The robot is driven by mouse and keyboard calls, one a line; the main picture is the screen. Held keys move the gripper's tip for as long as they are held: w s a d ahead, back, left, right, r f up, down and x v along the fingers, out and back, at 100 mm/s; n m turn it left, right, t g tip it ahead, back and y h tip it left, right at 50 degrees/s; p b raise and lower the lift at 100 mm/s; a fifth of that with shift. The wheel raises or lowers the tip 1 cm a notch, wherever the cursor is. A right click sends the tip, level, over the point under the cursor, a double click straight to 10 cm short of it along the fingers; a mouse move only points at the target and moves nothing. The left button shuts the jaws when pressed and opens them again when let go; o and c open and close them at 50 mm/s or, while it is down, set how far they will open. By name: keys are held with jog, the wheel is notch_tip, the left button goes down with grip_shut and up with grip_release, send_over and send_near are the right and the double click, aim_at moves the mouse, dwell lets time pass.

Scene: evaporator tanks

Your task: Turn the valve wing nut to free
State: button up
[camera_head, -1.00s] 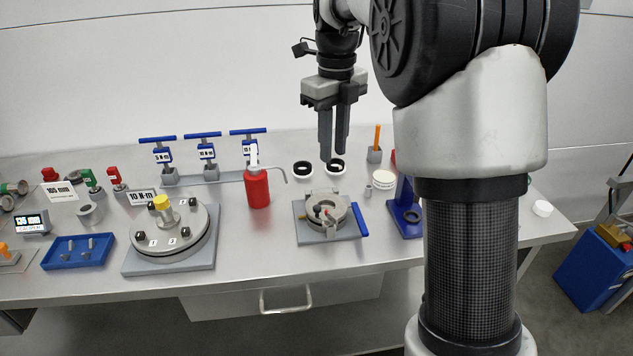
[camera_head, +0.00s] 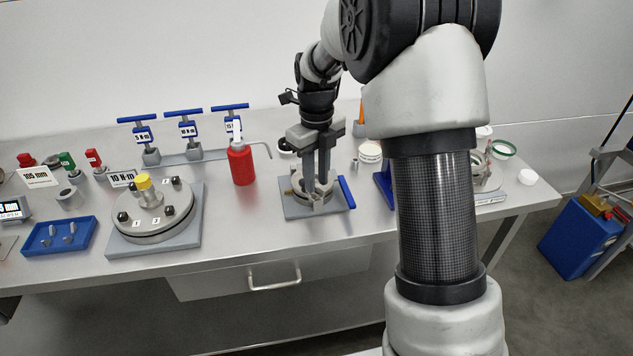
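The valve (camera_head: 330,192) is a round grey metal body on a grey base plate (camera_head: 296,211), with a blue handle (camera_head: 347,192) at its right. My gripper (camera_head: 317,186) points straight down over the valve, its two dark fingers reaching into the middle of the round body. The wing nut is mostly hidden behind the fingers, so I cannot tell its angle or whether the fingers touch it. A narrow gap seems to show between the fingers, but their grip is unclear.
A red bottle (camera_head: 242,164) stands left of the valve. A round flange plate (camera_head: 152,216) with a yellow knob and a blue tray (camera_head: 58,236) lie further left. Blue T-handle tools (camera_head: 184,130) stand behind. A blue stand (camera_head: 384,180) is close on the right, partly behind my arm.

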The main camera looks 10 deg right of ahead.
jog(key=shift+f, duration=0.6)
grip_shut()
